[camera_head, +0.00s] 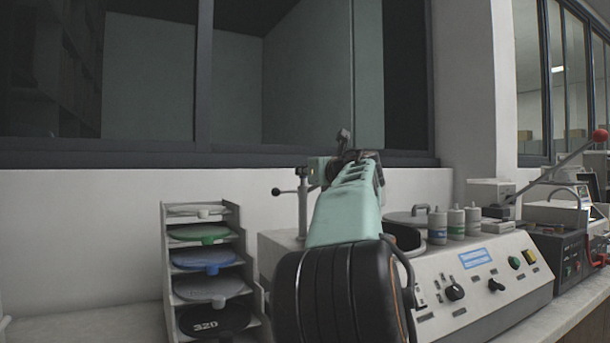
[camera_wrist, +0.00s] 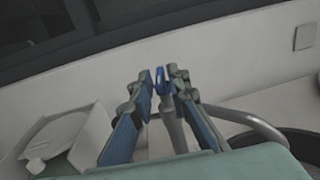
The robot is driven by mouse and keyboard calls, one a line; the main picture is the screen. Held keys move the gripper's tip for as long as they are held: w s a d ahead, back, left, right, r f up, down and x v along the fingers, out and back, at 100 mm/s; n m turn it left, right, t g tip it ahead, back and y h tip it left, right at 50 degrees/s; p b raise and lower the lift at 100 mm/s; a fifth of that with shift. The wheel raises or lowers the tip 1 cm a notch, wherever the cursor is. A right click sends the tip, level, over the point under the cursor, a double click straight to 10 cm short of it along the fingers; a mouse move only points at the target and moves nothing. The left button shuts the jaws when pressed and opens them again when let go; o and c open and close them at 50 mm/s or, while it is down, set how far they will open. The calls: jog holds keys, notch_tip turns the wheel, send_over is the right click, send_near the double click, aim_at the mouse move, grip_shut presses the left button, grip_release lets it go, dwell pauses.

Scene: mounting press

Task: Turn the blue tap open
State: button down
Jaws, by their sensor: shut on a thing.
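The blue tap (camera_wrist: 160,82) shows in the wrist view, upright on top of a grey pipe (camera_wrist: 174,127). My gripper (camera_wrist: 162,78) has one finger on each side of it and is shut on its blue handle. The exact contact is small and partly hidden by the fingers. In the head view my gripper (camera_head: 345,150) is above the back of the bench machine, seen from behind along my green arm. The blue tap is hidden there behind my arm and gripper.
The grey machine (camera_head: 460,290) with knobs stands beneath my arm, with several bottles (camera_head: 455,222) on top. A post with a ball-ended lever (camera_head: 302,200) stands just left of my arm. A rack of discs (camera_head: 240,250) is at left. The wall is close behind.

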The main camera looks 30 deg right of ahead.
jog(key=shift+d+r+n+y+p, duration=0.1)
jog(key=shift+n+y+p, duration=0.2)
jog(key=shift+n+y, duration=0.6)
jog(key=c, duration=2.1)
grip_release()
jog(key=s, duration=1.2)
jog(key=shift+a, duration=0.25)
jog(key=shift+s, duration=0.1)
